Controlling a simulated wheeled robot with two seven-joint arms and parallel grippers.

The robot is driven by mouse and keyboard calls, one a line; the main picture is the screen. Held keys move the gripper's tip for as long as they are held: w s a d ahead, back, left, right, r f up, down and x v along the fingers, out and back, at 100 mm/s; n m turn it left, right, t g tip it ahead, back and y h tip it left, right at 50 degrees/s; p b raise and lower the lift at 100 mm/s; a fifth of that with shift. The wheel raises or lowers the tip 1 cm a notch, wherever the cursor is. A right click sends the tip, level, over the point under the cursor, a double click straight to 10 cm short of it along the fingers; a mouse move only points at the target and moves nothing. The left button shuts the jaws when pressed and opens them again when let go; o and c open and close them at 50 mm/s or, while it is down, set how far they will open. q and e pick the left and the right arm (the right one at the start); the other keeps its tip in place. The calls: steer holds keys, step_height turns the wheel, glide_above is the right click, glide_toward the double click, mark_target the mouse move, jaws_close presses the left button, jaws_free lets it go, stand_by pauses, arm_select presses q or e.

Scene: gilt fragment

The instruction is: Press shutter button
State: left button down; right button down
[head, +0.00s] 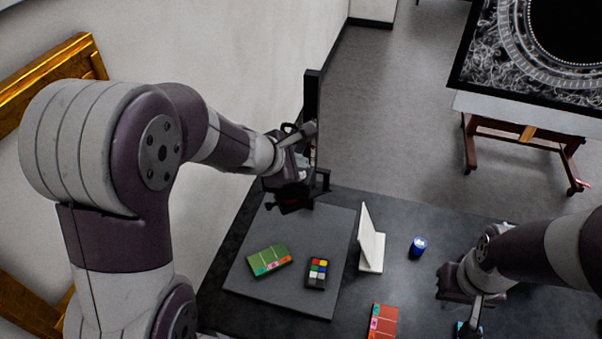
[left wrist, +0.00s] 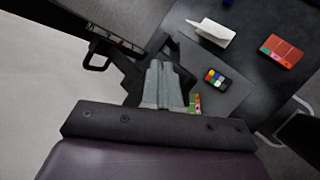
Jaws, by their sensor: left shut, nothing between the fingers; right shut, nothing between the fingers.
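No shutter button can be made out in either view. A black upright stand (head: 312,95) rises at the back edge of the dark table. In the left wrist view the stand (left wrist: 75,25) has a scale strip and a looped handle (left wrist: 97,62). My left gripper (head: 290,200) is beside the stand, above the grey baseboard (head: 285,225), and hides part of what is there. In the left wrist view its fingers (left wrist: 163,85) are together and empty, close to a black part of the stand. My right gripper (head: 472,322) is low at the right, shut and partly hidden by its arm.
A green card (head: 268,260) and a colour-patch block (head: 317,272) lie on the baseboard. A folded white card (head: 370,245), a blue can (head: 418,246) and a red card (head: 383,320) are on the table to the right. A wall is at the left.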

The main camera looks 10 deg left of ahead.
arm_select(q)
steer(key=shift+f+b, duration=0.4)
steer(key=shift+b, duration=0.1)
stand_by(0.5)
steer(key=shift+r, duration=0.1)
steer(key=shift+r+p, duration=0.75)
step_height(320, 180, up, 5)
steer(key=p, duration=0.4)
steer(key=shift+r+p, duration=0.1)
steer(key=shift+p, duration=0.2)
